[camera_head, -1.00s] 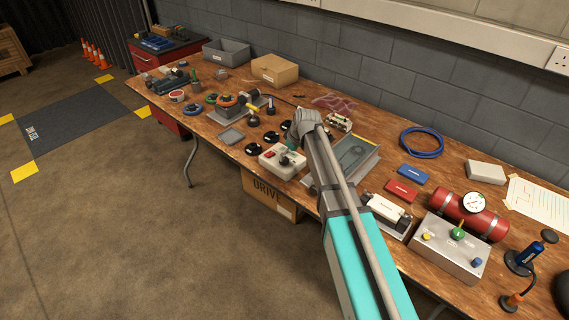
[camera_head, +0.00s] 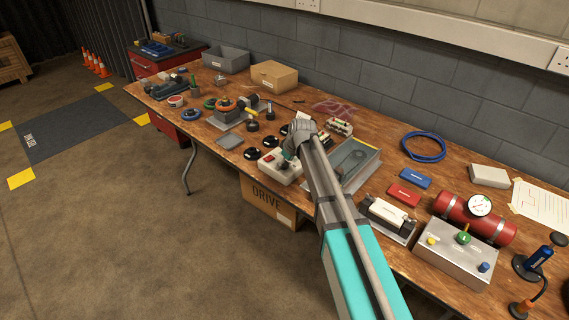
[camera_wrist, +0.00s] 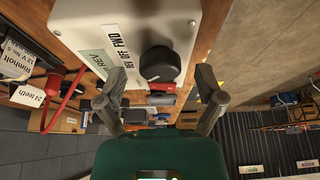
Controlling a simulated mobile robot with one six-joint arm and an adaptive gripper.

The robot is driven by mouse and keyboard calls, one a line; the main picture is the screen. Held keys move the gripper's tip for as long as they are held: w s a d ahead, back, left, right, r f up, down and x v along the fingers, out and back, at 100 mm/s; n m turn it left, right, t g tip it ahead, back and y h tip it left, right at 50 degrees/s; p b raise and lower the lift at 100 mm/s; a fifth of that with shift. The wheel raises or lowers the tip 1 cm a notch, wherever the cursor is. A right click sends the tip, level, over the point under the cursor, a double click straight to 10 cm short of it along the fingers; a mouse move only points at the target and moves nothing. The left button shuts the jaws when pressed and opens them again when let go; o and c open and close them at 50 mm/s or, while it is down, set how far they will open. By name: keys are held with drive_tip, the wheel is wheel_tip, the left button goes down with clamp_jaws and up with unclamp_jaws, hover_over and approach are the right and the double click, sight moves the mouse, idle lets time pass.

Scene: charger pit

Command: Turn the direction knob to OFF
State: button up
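The direction knob is a round black knob (camera_wrist: 160,64) on a pale control box (camera_wrist: 120,18). Labels reading REV, OFF and FWD (camera_wrist: 113,68) run beside it in the wrist view. I cannot make out which label the knob points at. My gripper (camera_wrist: 160,72) is open, with one dark finger on each side of the knob and visible gaps between. Whether the fingertips reach down to the knob's sides is unclear. In the head view, the control box (camera_head: 270,170) sits at the bench's front edge, with my gripper (camera_head: 286,160) over it, partly hiding the knob.
A red button (camera_head: 268,158) is on the same box. Several black discs (camera_head: 251,153) lie to its left. A grey tray (camera_head: 362,154) stands to the right of my wrist. A cardboard box (camera_head: 268,198) is under the bench. The floor in front is clear.

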drive_tip(key=c, duration=1.1)
drive_tip(key=shift+s+m, duration=0.1)
drive_tip(key=shift+m, duration=0.4)
drive_tip(key=m+t+h, duration=0.1)
drive_tip(key=m, duration=0.2)
drive_tip(key=shift+a, duration=0.1)
drive_tip(key=shift+m+t+h, duration=0.4)
drive_tip(key=shift+m+h, duration=0.5)
drive_tip(key=shift+m, duration=1.5)
drive_tip(key=o, duration=1.2)
